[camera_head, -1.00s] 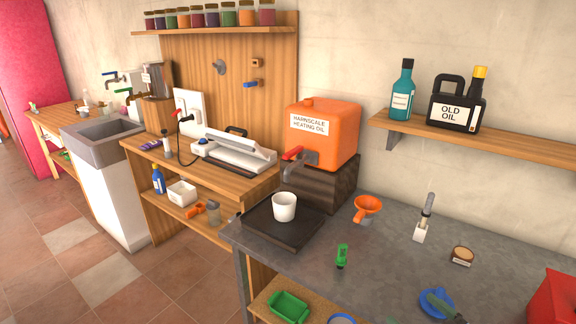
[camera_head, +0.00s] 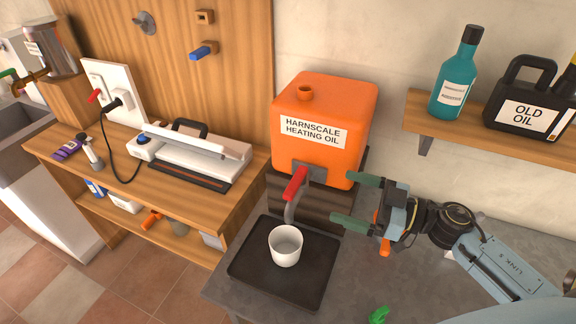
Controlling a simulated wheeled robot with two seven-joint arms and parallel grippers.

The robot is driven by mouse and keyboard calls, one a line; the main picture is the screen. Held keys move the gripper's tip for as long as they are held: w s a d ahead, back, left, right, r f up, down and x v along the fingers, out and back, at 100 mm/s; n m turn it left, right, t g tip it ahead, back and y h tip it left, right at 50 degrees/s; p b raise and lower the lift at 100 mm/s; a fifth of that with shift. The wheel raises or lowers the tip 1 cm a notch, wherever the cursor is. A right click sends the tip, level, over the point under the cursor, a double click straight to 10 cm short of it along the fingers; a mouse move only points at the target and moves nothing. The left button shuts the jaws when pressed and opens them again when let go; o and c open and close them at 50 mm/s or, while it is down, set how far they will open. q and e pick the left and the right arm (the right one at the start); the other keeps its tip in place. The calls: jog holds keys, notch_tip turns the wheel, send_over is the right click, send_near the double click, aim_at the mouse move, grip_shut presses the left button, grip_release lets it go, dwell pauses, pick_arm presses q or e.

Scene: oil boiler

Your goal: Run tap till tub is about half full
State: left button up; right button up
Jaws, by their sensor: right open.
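The orange heating-oil container (camera_head: 335,105) stands on a dark wooden block (camera_head: 270,190). Its tap has a red lever (camera_head: 295,184) and a grey spout (camera_head: 290,210) pointing down. A white tub (camera_head: 285,246) stands upright on a black tray (camera_head: 245,262), under or close to the spout. I see no oil stream, and the level in the tub cannot be made out. My right gripper (camera_head: 348,200) is open and empty, its green-tipped fingers pointing left, to the right of the tap and apart from the lever. My left gripper is not in view.
A shelf (camera_head: 425,122) at the right holds a teal bottle (camera_head: 458,80) and a black OLD OIL can (camera_head: 525,108). A sealing machine (camera_head: 190,158) sits on the wooden bench at left. A green item (camera_head: 378,315) lies on the grey counter.

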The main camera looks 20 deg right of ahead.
aim_at(301, 182)
jog(key=p+x, duration=0.1)
jog(key=x, duration=1.1)
jog(key=shift+a, duration=0.15)
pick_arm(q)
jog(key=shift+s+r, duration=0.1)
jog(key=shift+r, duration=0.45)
